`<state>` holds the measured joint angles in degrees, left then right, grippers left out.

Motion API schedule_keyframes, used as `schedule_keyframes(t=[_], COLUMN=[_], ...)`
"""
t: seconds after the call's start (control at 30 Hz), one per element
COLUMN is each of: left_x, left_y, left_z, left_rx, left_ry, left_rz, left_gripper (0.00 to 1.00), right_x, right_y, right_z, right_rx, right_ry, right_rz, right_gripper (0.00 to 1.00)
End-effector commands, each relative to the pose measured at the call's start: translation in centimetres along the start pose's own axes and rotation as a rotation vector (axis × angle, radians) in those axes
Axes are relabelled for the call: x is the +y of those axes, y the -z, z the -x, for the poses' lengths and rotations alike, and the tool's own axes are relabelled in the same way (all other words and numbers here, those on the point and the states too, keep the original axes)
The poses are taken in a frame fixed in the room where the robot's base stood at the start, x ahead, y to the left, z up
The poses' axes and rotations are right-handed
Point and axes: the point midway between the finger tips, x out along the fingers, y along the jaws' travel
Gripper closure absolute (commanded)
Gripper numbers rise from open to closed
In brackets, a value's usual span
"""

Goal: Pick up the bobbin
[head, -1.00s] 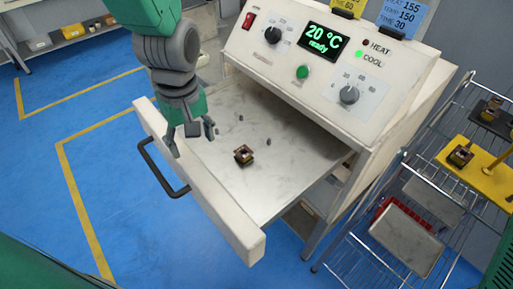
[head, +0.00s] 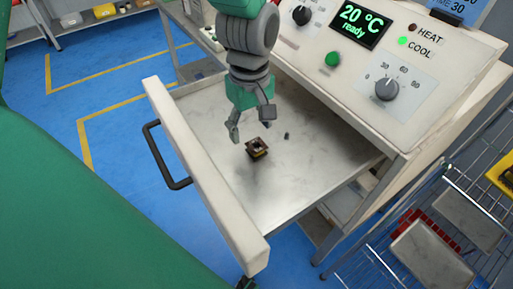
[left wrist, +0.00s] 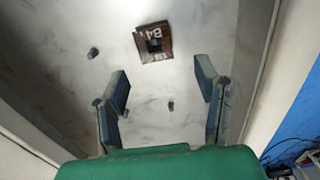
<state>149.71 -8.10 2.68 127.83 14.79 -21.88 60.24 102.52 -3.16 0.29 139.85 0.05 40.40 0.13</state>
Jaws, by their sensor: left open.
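The bobbin (head: 257,148), a small dark brown and brass-coloured square piece with a central hole, rests on the metal floor of the pulled-out drawer. It also shows in the left wrist view (left wrist: 153,42), beyond the fingertips and roughly midway between them, with pale marks on its face. My left gripper (head: 251,124) is open and empty above the drawer, just up from the bobbin in the head view and apart from it. Its two fingers show spread in the left wrist view (left wrist: 163,82). My right gripper is not in view.
The drawer (head: 205,170) has raised pale walls and a black handle (head: 160,160) in front. Small dark pegs (head: 286,135) stand on its floor. The control panel (head: 400,65) reads 20 °C ready. A wire rack (head: 440,225) with trays stands at the right.

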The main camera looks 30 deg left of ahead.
Motion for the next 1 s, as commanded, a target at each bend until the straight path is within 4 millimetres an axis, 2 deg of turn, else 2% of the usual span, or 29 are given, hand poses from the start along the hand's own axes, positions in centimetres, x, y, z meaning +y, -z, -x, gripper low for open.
schedule_keyframes(t=[0.33, 0.43, 0.67, 0.8, 1.0], left_x=[0.3, 0.2, 0.3, 0.4, 0.3], left_y=[0.2, 0.3, 0.1, 0.0, 0.0], left_z=[-4.8, -5.3, -5.2, -5.2, -5.2], left_rx=[-0.006, -0.007, -0.004, -0.003, -0.005], left_ry=[0.0, -0.002, -0.002, -0.001, -0.002], left_rz=[0.0, 0.0, -0.001, -0.001, -0.001], left_gripper=[0.43, 0.43, 0.43, 0.92, 0.93], right_x=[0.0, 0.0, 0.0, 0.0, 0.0], right_y=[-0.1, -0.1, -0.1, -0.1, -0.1], right_z=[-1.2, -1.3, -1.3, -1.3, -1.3], right_rx=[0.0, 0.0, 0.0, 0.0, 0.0], right_ry=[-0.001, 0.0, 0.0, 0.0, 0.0], right_rz=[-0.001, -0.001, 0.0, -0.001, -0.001], right_gripper=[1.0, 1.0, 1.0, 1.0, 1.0])
